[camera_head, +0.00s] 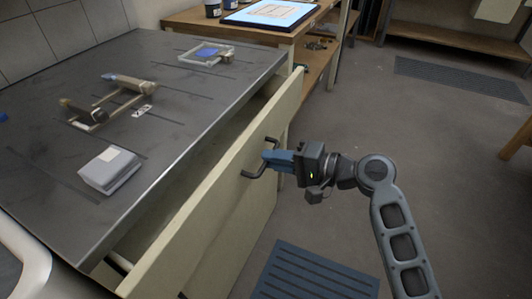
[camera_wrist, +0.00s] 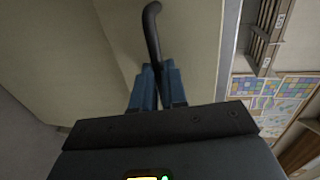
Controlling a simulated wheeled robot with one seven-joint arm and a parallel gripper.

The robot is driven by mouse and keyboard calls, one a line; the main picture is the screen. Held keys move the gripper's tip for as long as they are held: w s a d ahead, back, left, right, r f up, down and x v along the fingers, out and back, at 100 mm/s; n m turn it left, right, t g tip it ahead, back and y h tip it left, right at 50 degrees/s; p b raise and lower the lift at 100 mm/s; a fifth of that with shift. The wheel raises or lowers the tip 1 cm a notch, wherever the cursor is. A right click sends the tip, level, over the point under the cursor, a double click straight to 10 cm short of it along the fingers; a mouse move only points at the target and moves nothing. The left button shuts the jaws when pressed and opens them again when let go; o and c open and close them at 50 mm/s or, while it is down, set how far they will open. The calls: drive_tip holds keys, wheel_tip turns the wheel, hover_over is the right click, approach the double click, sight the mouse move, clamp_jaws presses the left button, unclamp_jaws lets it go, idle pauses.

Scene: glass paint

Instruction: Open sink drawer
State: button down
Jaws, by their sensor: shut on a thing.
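The drawer (camera_head: 222,187) has a cream front and stands partly pulled out from under the dark counter, with a gap between its front and the counter edge. Its dark bar handle (camera_head: 251,174) is on the front face. My gripper (camera_head: 268,158) is shut on the handle, its blue fingers around the bar. In the wrist view the handle (camera_wrist: 151,25) rises from between the fingertips of my gripper (camera_wrist: 158,75). The drawer's inside is mostly hidden.
The dark counter (camera_head: 150,65) holds a white box (camera_head: 110,170), a wooden tool frame (camera_head: 120,100) and a small clear tray (camera_head: 206,55). A wooden table (camera_head: 190,18) stands behind. A dark floor mat (camera_head: 312,274) lies below my arm.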

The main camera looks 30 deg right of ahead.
drive_tip(key=f+p+v, duration=0.2)
drive_tip(key=f+v, duration=0.1)
drive_tip(key=v, duration=1.4)
drive_tip(key=shift+s+d+f+p, duration=0.2)
drive_tip(key=shift+s+f+p, duration=0.1)
drive_tip(key=shift+s, duration=0.1)
drive_tip(key=c, duration=1.2)
unclamp_jaws()
drive_tip(key=shift+o, duration=0.2)
drive_tip(key=v, duration=0.7)
drive_tip(key=shift+s+d, duration=0.25)
